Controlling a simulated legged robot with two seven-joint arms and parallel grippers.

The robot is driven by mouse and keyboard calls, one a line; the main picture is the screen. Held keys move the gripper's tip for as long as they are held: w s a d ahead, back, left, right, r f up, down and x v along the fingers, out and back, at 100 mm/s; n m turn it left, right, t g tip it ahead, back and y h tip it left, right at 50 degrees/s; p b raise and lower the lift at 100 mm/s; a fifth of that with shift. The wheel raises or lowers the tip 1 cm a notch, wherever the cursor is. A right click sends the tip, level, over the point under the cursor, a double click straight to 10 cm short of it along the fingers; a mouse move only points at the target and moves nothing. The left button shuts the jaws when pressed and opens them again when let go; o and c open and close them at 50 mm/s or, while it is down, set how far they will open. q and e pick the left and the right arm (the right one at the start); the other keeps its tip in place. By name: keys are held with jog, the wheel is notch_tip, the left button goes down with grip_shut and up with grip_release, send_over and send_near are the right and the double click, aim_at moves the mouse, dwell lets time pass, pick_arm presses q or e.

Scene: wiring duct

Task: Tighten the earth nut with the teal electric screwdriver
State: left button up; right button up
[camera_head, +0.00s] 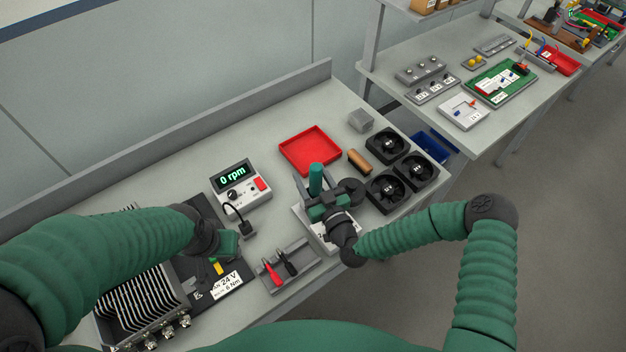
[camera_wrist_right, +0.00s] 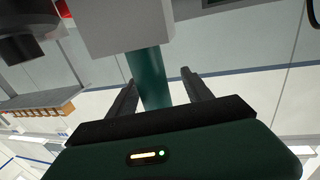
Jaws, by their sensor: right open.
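The teal electric screwdriver (camera_head: 316,178) stands upright at a pale grey block in the middle of the bench. My right gripper (camera_head: 320,204) is at it. In the right wrist view the screwdriver's teal shaft (camera_wrist_right: 149,78) lies between the two spread fingers of the right gripper (camera_wrist_right: 158,88), with gaps at the sides. My left gripper (camera_head: 228,245) is over the dark plate (camera_head: 205,290) beside the finned unit; whether its jaws are open is unclear. A yellow-green piece (camera_head: 217,267) shows on the plate. I cannot make out the earth nut.
A meter reading "0 rpm" (camera_head: 236,175) stands left of the screwdriver. A grey rack (camera_head: 290,268) with a red and a black tool is in front. A red tray (camera_head: 310,149), brown cylinder (camera_head: 359,161) and black fans (camera_head: 387,190) lie behind and right.

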jog(key=shift+w+a+r, duration=0.1)
jog(key=shift+w+a, duration=0.15)
jog(key=shift+w, duration=0.25)
jog(key=shift+w+d+f, duration=0.2)
jog(key=shift+w+d, duration=0.1)
jog(key=shift+d, duration=0.25)
jog(key=c, duration=0.5)
jog(key=shift+a, duration=0.45)
grip_shut()
jog(key=shift+d+r, duration=0.1)
